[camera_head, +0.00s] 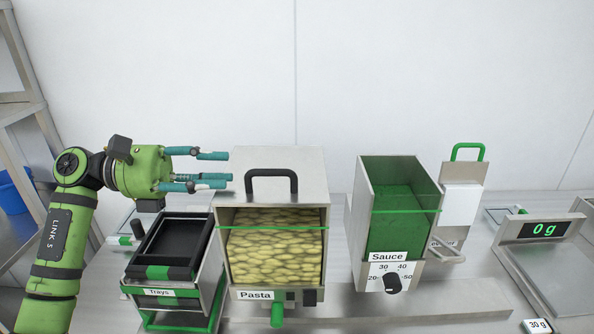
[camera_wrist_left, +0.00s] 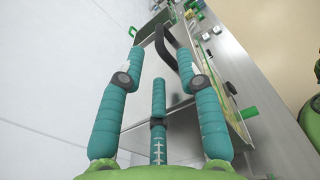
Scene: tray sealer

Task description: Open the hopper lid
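The pasta hopper (camera_head: 223,270) stands in the middle, its front window full of pasta. Its metal lid (camera_head: 305,170) lies shut on top, with a black bar handle (camera_head: 272,175) near the front. My left gripper (camera_head: 229,168) is at the lid's left edge, its teal fingers pointing right toward the handle. The fingers are spread and empty, with a gap between their tips and the handle. In the left wrist view the handle (camera_wrist_left: 166,48) shows beyond the open fingers (camera_wrist_left: 172,62). My right gripper is not in view.
A tray dispenser (camera_head: 157,293) with black trays stands left of the hopper, below my left gripper. The sauce hopper (camera_head: 372,222) stands to the right. A scale (camera_head: 560,270) reading 0 g is at the far right. The wall above is bare.

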